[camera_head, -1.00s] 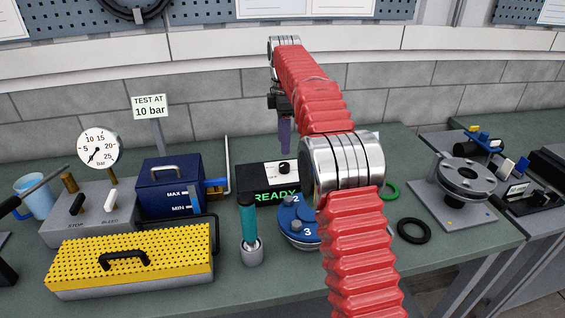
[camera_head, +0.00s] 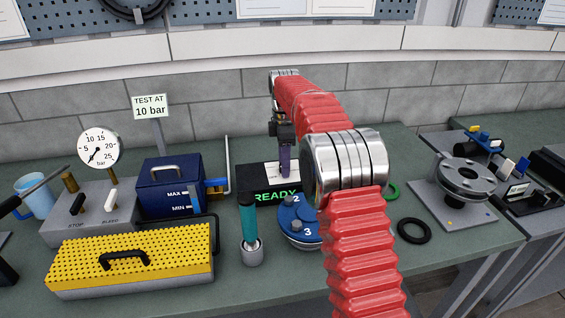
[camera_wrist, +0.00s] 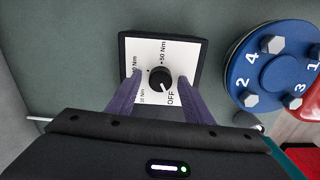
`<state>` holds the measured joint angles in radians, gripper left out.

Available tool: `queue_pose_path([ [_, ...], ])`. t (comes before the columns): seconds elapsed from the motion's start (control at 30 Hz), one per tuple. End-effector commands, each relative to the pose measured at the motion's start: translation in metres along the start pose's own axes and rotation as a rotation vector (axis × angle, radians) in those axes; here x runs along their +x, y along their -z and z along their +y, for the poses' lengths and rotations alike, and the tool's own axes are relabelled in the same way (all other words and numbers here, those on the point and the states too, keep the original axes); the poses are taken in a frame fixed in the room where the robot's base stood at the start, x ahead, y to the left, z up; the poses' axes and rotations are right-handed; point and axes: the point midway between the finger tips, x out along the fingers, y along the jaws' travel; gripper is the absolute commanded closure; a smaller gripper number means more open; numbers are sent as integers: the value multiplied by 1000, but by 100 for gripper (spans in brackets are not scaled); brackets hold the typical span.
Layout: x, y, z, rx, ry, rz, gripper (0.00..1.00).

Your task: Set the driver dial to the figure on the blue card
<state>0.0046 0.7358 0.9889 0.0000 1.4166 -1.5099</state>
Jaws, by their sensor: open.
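The driver dial is a black knob (camera_wrist: 160,79) on a white plate (camera_wrist: 173,52) on top of the black box showing a green READY (camera_head: 275,196). The plate reads 50 Nm at the upper right and OFF at the lower right. Other Nm figures at the left are partly hidden by a finger. The knob's pale mark seems to face OFF. My gripper (camera_wrist: 160,82) is open with purple fingers on either side of the knob; I cannot tell whether they touch it. In the head view my gripper (camera_head: 285,163) points down over the box. I make out no blue card.
A blue disc (camera_head: 297,216) with numbered bolts stands right of the box, partly behind my arm. A teal-handled tool (camera_head: 248,222) stands in front. A dark blue tank (camera_head: 170,187) and a yellow-topped case (camera_head: 130,254) are to the left. A black ring (camera_head: 414,231) lies right.

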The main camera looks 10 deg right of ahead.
Motion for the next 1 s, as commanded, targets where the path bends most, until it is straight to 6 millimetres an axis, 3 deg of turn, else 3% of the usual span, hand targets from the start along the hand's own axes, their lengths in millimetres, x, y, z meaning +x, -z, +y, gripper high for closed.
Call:
queue_pose_path([
  [0.6, 0, 0, 0, 0, -1, 0, 94],
  [0.63, 0, 9, 0, -3, -1, 0, 95],
  [1.0, -1, 1, 1, 46, -2, 2, 95],
])
